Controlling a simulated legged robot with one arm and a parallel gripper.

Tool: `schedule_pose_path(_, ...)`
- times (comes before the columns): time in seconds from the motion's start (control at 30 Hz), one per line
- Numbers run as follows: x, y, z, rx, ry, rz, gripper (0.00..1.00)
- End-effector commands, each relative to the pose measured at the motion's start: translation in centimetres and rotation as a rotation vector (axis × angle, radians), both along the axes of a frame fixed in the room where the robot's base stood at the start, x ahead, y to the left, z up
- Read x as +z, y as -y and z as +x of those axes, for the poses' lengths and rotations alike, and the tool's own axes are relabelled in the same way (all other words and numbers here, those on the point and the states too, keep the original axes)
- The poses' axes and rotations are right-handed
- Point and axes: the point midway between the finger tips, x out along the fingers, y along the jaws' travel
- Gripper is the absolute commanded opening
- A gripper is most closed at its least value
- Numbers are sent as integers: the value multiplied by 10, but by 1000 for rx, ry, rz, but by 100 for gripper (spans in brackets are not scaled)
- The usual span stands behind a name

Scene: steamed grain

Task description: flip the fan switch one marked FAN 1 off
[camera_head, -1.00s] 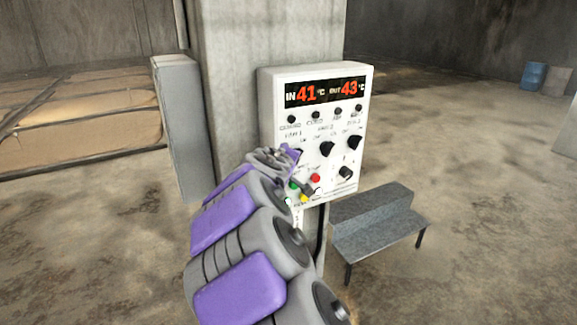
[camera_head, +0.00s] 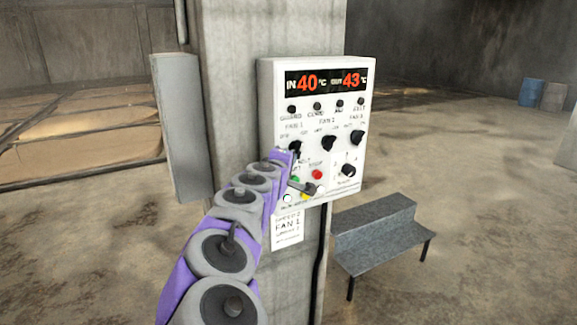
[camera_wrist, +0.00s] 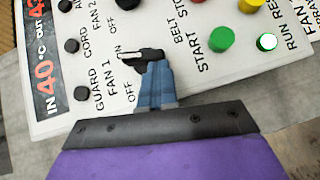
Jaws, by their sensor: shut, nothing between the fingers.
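The FAN 1 switch (camera_head: 296,146) is a black knob, the leftmost of three in a row on the white control panel (camera_head: 268,100). In the wrist view the FAN 1 knob (camera_wrist: 146,54) has a white pointer aimed toward the ON mark. The OFF mark (camera_wrist: 131,91) is nearer my gripper. My gripper (camera_wrist: 157,82) is shut and empty, its blue-grey fingertips at the knob's near side and overlapping part of it; I cannot tell whether they touch. In the head view my gripper (camera_head: 290,153) reaches the panel just below the knob.
FAN 2 (camera_head: 328,143) and FAN 3 (camera_head: 357,138) knobs stand to the right. Below are a green START button (camera_wrist: 222,38), a red STOP button (camera_head: 317,174) and a rotary knob (camera_head: 347,170). A grey bench (camera_head: 385,235) stands right of the pillar.

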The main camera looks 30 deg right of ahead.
Motion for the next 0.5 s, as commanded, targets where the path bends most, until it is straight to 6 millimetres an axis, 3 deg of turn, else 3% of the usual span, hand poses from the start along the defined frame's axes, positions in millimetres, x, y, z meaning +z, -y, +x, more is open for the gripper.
schedule_pose_path(0.5, -15, 8, 0, -2, -1, 2, 0)
